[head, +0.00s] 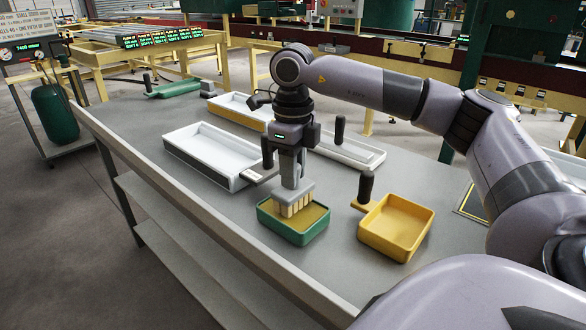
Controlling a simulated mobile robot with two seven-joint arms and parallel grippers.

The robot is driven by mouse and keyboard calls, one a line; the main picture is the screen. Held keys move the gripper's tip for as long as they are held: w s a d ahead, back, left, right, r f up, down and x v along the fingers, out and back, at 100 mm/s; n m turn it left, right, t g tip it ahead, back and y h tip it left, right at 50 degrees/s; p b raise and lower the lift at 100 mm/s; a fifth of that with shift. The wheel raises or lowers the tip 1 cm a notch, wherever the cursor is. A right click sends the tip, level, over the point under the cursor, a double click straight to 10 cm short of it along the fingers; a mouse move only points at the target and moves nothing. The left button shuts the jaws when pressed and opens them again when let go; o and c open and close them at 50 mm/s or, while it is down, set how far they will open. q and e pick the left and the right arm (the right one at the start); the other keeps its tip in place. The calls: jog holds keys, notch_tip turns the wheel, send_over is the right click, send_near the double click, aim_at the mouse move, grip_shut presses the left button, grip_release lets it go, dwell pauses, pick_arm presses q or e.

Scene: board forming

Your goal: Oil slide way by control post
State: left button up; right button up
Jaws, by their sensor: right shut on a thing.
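My right gripper (288,160) is shut on the upright grey handle of a brush (294,192). The brush has a grey head and pale bristles pointing down. The bristles are at or in the green tray (318,231), whose inside is yellow-brown; I cannot tell how deep they reach. My left gripper is not in view. I cannot clearly pick out the slide way or the control post; a long dark red machine bed (420,65) runs across the back.
A yellow tray (402,238) with a black handle stands right of the green tray on the grey bench (215,222). Long white trays (205,158) lie behind. A green handled tool (178,88) lies at the far end. The bench's left front is clear.

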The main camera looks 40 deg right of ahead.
jog(key=shift+f+b, duration=0.3)
jog(key=shift+f, duration=0.2)
dwell(0.4)
dwell(1.0)
jog(key=shift+r, duration=0.1)
jog(key=shift+r+p, duration=0.25)
jog(key=shift+p, duration=0.15)
notch_tip(320, 180, up, 6)
jog(key=p, duration=0.5)
jog(key=shift+r, duration=0.2)
dwell(0.4)
